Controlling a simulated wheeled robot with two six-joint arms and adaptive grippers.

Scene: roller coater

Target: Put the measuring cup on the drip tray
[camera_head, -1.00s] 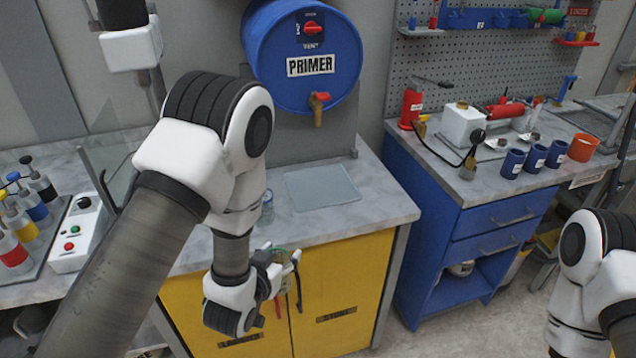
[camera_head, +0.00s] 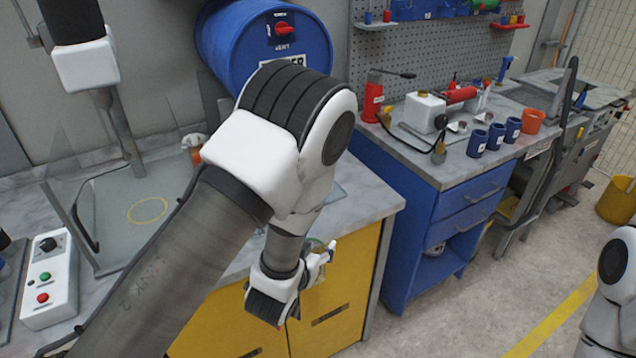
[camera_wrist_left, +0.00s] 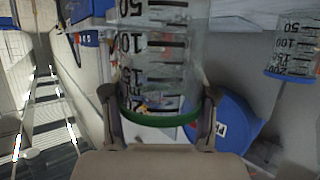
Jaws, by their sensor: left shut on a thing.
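The measuring cup (camera_wrist_left: 160,65) is clear with black marks and a green band. In the left wrist view it sits between the two fingers of my left gripper (camera_wrist_left: 160,110), which is shut on it. In the head view my left gripper (camera_head: 318,262) is in front of the yellow cabinet, and the cup is mostly hidden behind it.
A blue drum (camera_head: 225,45) hangs above the bench. A blue cabinet (camera_head: 425,215) stands to the right, with blue cups and a red pot on top. Another marked cup with a blue band (camera_wrist_left: 292,50) shows in the wrist view. Open floor lies at lower right.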

